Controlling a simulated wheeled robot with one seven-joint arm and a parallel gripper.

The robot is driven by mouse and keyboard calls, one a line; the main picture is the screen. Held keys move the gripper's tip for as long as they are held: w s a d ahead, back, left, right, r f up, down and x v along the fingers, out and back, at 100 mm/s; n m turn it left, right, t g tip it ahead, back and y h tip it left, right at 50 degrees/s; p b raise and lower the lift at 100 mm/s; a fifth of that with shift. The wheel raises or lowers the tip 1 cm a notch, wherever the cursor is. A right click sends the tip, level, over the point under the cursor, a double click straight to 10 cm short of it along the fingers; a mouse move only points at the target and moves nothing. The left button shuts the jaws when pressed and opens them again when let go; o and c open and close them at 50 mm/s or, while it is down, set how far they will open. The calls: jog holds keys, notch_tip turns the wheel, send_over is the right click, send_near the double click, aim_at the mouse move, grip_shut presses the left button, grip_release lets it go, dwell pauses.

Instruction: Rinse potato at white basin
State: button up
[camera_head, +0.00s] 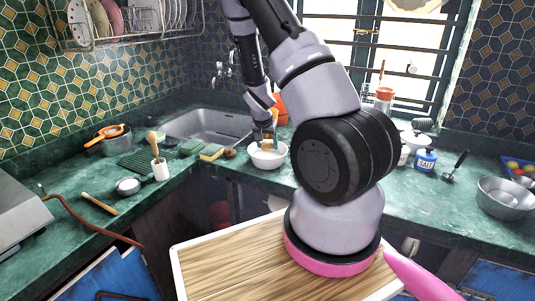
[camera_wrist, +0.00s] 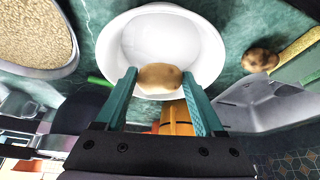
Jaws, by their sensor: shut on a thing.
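The white basin (camera_head: 267,160) stands on the green counter to the right of the sink. In the wrist view the basin (camera_wrist: 150,38) is a round white bowl that looks empty inside. My gripper (camera_wrist: 160,80) is shut on a brown potato (camera_wrist: 160,76). Its teal fingers clasp the two ends of the potato. The potato is over the near side of the basin's opening; its exact height and any contact with the basin are unclear. In the head view my gripper (camera_head: 264,140) points down at the basin, its fingertips partly hidden.
A second brown round thing (camera_wrist: 261,60), likely another potato, lies on the counter beside sponges (camera_head: 211,152). The sink (camera_head: 212,127) is to the left. A beige-filled round container (camera_wrist: 35,35) is near the basin. A blue salt jar (camera_head: 425,160) and metal pot (camera_head: 505,198) stand right.

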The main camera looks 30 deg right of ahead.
aim_at(267, 143)
jog(key=shift+r, duration=2.85)
jog(key=shift+r, duration=2)
